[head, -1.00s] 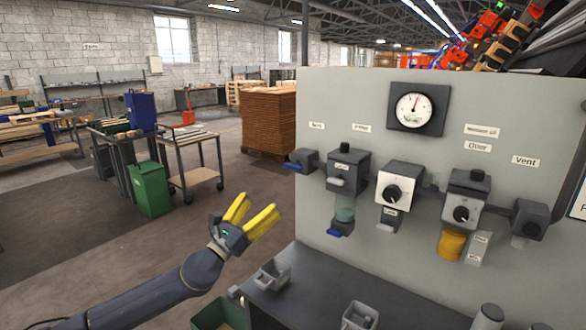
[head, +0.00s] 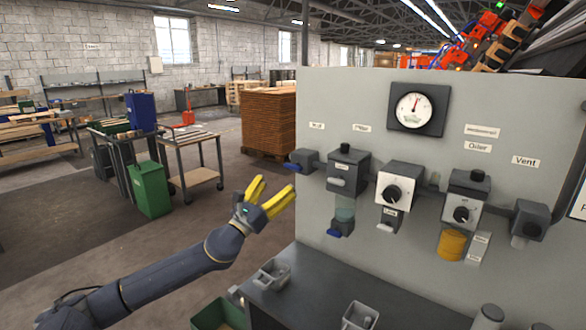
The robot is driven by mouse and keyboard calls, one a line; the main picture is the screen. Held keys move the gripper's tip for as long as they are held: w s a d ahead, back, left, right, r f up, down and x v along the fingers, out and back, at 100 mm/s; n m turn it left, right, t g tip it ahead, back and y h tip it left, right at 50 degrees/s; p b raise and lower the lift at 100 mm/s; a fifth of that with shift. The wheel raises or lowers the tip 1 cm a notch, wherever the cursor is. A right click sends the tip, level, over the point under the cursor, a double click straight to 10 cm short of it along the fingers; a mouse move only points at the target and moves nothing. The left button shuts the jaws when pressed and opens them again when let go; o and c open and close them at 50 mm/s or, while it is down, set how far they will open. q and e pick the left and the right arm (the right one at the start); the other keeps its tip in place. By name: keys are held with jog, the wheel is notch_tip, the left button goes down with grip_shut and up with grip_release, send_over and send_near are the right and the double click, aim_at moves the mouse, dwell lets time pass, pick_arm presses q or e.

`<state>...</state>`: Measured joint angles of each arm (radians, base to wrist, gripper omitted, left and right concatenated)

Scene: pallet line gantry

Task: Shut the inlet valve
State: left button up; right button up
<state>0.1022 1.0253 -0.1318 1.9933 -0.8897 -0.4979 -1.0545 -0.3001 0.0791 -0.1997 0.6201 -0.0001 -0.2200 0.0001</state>
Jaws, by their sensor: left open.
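The inlet valve (head: 306,159) is a small dark block with a blue lever (head: 291,167) at the left end of the row on the grey panel (head: 340,100). The lever sticks out to the left. The label above the valve is too small to read surely. My left gripper (head: 275,190), with yellow fingers, is open and empty. In the picture it is just below and left of the blue lever, apart from it. My right gripper is not in view.
To the right on the panel are a filter (head: 346,175) with a clear bowl, a regulator (head: 397,190) with a knob, an oiler (head: 463,208) and a vent block (head: 529,221). A gauge (head: 416,109) sits above. A dark bench (head: 310,285) with small grey holders is below.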

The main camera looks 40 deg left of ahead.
aim_at(293, 165)
pick_arm(q)
jog(key=shift+x, duration=4.75)
jog(key=shift+r, duration=0.1)
jog(key=c, duration=1.3)
